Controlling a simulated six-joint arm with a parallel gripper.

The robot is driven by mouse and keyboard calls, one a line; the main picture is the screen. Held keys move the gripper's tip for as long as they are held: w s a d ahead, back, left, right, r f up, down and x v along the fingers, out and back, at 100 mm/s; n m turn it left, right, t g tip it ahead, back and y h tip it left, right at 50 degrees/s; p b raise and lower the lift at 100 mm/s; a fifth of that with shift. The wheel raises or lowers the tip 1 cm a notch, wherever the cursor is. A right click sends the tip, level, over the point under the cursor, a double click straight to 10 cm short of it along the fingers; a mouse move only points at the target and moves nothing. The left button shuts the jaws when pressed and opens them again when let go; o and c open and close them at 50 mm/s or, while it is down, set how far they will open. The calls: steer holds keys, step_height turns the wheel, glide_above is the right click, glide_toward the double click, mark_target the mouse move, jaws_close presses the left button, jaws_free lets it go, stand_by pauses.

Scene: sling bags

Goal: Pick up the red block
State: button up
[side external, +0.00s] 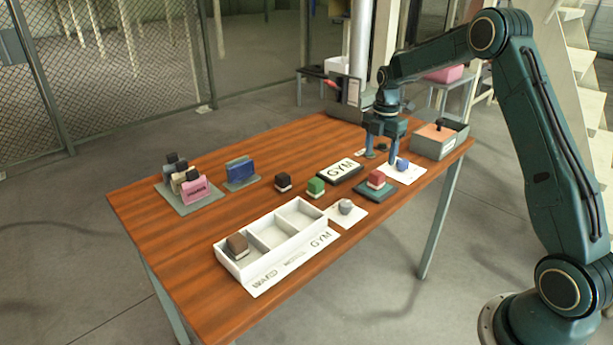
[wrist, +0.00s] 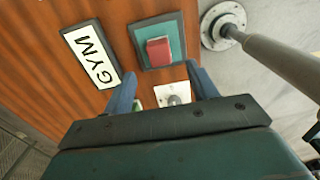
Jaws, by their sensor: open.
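The red block (side external: 376,178) has a pale lower part in the side external view and rests on a teal mat (side external: 366,194) near the table's right edge. In the wrist view, the red block (wrist: 158,50) sits on the teal mat (wrist: 144,37), ahead of the fingers. My gripper (side external: 382,155) is open and empty, pointing down above the table behind the red block and apart from it. Its two fingers (wrist: 163,80) frame the lower middle of the wrist view.
A GYM sign (side external: 340,170), green block (side external: 315,187), grey item (side external: 346,207) and blue item (side external: 402,164) lie close by. A dark brown block (side external: 283,182) and white divided tray (side external: 286,250) are farther left. A grey bin (side external: 436,147) stands at right.

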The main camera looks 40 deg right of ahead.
mark_target(378, 173)
steer(key=shift+f, duration=1.7)
steer(key=shift+f, duration=0.1)
steer(key=shift+f, duration=2.5)
steer(key=c, duration=1.1)
steer(key=shift+r, duration=0.1)
steer(key=shift+c, duration=0.2)
step_height(378, 173, up, 20)
